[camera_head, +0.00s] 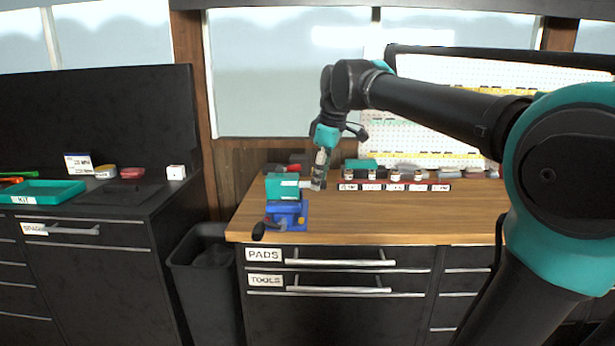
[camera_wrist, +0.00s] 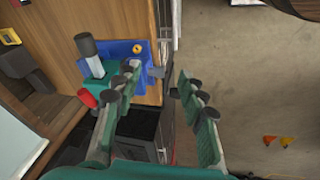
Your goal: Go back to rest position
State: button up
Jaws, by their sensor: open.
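My gripper (camera_head: 317,182) is over the left part of the wooden worktop, at the right side of a blue and teal vise-like device (camera_head: 287,212). The jaws (camera_wrist: 157,74) are spread apart in the wrist view, with nothing between them. The device also shows in the wrist view (camera_wrist: 122,50), to the left of the fingers, with a grey cylindrical handle and a red-tipped part. Whether a finger touches it I cannot tell. My arm reaches in from the right and is bent down at the wrist.
The wooden worktop (camera_head: 400,217) has drawers below labelled PADS and TOOLS. Several small labelled jars (camera_head: 395,177) stand along its back. A black bin (camera_head: 207,280) is at its left. A teal tray (camera_head: 42,192) lies on the dark cabinet. The worktop's middle is clear.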

jog(key=s+d+f+m, duration=0.4)
jog(key=s+d+f, duration=0.1)
jog(key=f, duration=0.6)
jog(key=s+d+f+m+t+h, duration=0.1)
jog(key=s+d+f+m, duration=0.4)
jog(key=f, duration=0.7)
jog(key=s+d+f+m, duration=0.5)
jog(key=s+f, duration=0.3)
jog(key=f, duration=0.3)
jog(key=shift+d+f+t+h, duration=0.25)
jog(key=shift+d+t+h, duration=0.05)
jog(key=shift+d+h, duration=0.1)
